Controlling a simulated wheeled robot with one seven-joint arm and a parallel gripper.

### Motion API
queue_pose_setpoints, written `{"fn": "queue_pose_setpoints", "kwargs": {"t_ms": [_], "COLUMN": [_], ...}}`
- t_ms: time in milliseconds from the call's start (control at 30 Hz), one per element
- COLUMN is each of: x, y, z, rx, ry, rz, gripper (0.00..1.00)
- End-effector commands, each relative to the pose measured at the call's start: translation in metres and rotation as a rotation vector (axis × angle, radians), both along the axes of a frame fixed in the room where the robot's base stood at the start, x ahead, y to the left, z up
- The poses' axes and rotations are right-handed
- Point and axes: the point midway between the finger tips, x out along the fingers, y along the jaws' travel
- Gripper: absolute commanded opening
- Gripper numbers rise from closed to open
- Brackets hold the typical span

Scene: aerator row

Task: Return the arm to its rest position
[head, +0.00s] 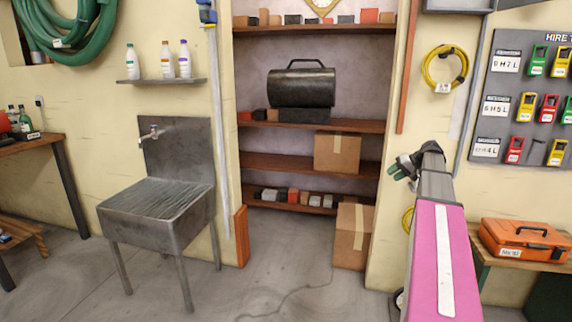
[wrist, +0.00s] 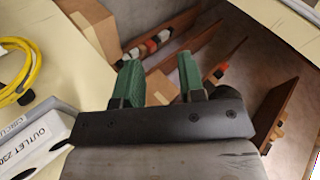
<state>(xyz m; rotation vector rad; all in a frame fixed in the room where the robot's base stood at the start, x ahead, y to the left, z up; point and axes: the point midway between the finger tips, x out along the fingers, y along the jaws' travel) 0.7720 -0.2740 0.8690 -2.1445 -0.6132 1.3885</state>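My arm reaches up from the lower right of the head view, with a pink link nearest and a grey end. My gripper (head: 402,168) is at its far end, in front of the wall strip right of the shelf alcove. In the wrist view my gripper (wrist: 158,82) shows two green fingers with a clear gap between them. It is open, and nothing is between the fingers.
A steel sink (head: 160,212) stands at left. Alcove shelves (head: 270,161) hold boxes and a black heater (head: 301,88); a cardboard box (head: 352,236) stands below. An orange case (head: 525,241) lies on a bench at right. The middle floor is mostly clear.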

Motion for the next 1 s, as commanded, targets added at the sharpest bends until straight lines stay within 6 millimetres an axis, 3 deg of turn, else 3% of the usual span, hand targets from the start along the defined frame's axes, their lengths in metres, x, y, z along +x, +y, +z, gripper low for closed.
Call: {"fn": "queue_pose_setpoints", "kwargs": {"t_ms": [33,100,267,500,700,800,1000], "x": [-0.016,-0.031,-0.074,-0.165,-0.244,-0.272,-0.295], "y": [0.029,0.058,0.123,0.208,0.254,0.265,0.273], "z": [-0.027,-0.06,-0.129,-0.221,-0.27,-0.284,-0.295], "rx": [-0.024,-0.063,-0.171,-0.379,-0.561,-0.629,-0.695], "ry": [0.041,0.093,0.203,0.335,0.388,0.397,0.398], "rz": [0.0,-0.005,-0.01,-0.001,0.019,0.029,0.039], "gripper": [0.37,0.37,0.37,0.37,0.37,0.37,0.37]}}
